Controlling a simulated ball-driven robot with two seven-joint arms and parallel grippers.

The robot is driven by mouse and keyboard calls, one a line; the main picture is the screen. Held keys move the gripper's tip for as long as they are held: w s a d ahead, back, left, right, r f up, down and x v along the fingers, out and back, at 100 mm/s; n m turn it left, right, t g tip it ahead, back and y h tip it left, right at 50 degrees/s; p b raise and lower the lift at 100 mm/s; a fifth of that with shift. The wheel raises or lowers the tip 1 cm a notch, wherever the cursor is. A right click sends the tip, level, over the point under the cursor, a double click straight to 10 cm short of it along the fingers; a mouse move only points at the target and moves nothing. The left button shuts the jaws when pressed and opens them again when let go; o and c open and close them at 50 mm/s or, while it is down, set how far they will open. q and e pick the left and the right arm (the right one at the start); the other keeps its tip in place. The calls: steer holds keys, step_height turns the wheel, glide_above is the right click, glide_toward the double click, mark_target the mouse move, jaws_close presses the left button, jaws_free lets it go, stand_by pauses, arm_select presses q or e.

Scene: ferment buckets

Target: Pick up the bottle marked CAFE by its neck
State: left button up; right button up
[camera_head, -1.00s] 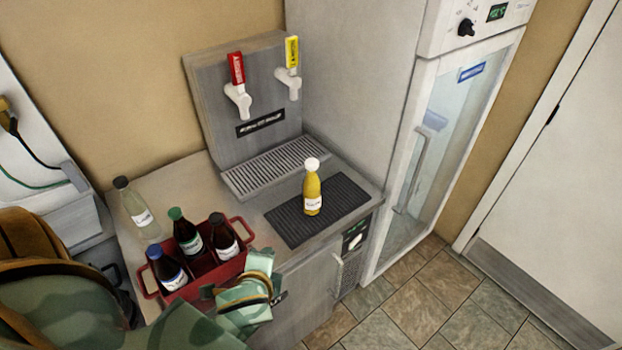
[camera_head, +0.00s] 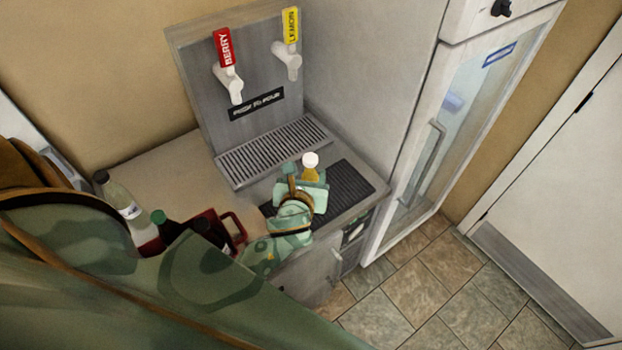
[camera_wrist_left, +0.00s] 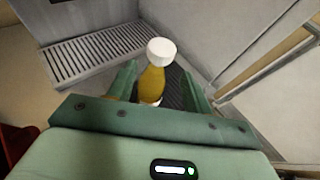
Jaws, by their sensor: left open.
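A yellow bottle with a white cap (camera_head: 309,173) stands upright on the dark ribbed mat (camera_head: 348,190). Its label cannot be read now, so I cannot confirm the CAFE mark. My left gripper (camera_head: 304,181) reaches over the mat and hides the lower part of this bottle in the head view. In the left wrist view, the bottle (camera_wrist_left: 152,82) stands between the two spread fingers (camera_wrist_left: 160,84), toward their tips. The fingers look clear of the bottle on both sides. My right gripper does not show.
A red crate (camera_head: 236,222) with dark bottles, one green-capped (camera_head: 165,228), is partly hidden by my arm. A clear bottle (camera_head: 118,198) stands left of it. Behind the mat is a dispenser (camera_head: 245,95) with BERRY and LEMON taps and a drip grille (camera_head: 272,150). A fridge (camera_head: 440,140) stands right.

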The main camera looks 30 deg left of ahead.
mark_target(311, 168)
arm_select(q)
steer(key=w, duration=0.1)
steer(key=w+f, duration=0.1)
steer(key=shift+w, duration=0.35)
steer(key=shift+w+a+f, duration=0.25)
steer(key=shift+a, duration=0.25)
steer(key=shift+w+a+f+b, duration=0.35)
steer(key=shift+w+a+f, duration=0.35)
steer(key=shift+a, duration=0.05)
steer(key=shift+w+a+f, duration=0.1)
steer(key=shift+w+f, duration=0.05)
steer(key=shift+w, duration=0.35)
steer(key=shift+w+f, duration=0.15)
steer(key=shift+w, duration=0.4)
steer(key=shift+s+a, duration=0.15)
steer(key=shift+s, duration=0.05)
steer(key=c, duration=0.7)
jaws_close()
steer(key=shift+w+r, duration=0.1)
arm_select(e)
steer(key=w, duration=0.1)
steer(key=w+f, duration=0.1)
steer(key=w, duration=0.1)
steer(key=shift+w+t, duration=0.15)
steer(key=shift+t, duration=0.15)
